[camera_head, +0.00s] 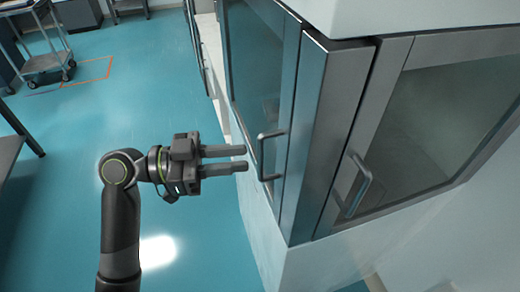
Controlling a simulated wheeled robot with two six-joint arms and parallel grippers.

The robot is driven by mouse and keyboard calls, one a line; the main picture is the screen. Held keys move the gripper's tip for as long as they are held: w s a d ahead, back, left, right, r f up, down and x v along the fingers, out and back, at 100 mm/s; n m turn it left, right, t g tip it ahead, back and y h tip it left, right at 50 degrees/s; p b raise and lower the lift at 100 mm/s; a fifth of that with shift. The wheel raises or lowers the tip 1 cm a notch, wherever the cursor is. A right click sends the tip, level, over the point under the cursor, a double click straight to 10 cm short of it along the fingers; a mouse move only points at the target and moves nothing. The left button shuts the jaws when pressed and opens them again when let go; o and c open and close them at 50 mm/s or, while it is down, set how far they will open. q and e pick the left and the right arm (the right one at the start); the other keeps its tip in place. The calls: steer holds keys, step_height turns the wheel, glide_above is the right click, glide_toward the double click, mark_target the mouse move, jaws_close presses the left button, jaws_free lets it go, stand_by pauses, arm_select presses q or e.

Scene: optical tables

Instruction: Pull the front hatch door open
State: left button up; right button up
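A cabinet corner shows two glass hatch doors with grey metal frames, and both look shut. The left door (291,95) has a bar handle (260,160). The right door (386,85) has a similar handle (357,190). I cannot tell which one the task calls the front door. My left gripper (244,158) points right at the left door's handle. Its two fingers are parted with nothing between them, and their tips stop just left of the handle bar, apart from it. My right gripper is not in view.
The cabinet stands on a white base (262,235) with a white top (430,15) overhead. Teal floor (130,85) is open to the left. A grey cart (42,62) stands at the far upper left, and a dark table edge (12,150) is at the left.

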arm_select(q)
steer(key=shift+w+d+p, duration=0.15)
steer(key=shift+d+p, duration=0.25)
steer(key=shift+d, duration=0.9)
steer(key=shift+w+d+p, duration=0.15)
steer(key=shift+d+p, duration=0.2)
steer(key=shift+d, duration=0.95)
jaws_close()
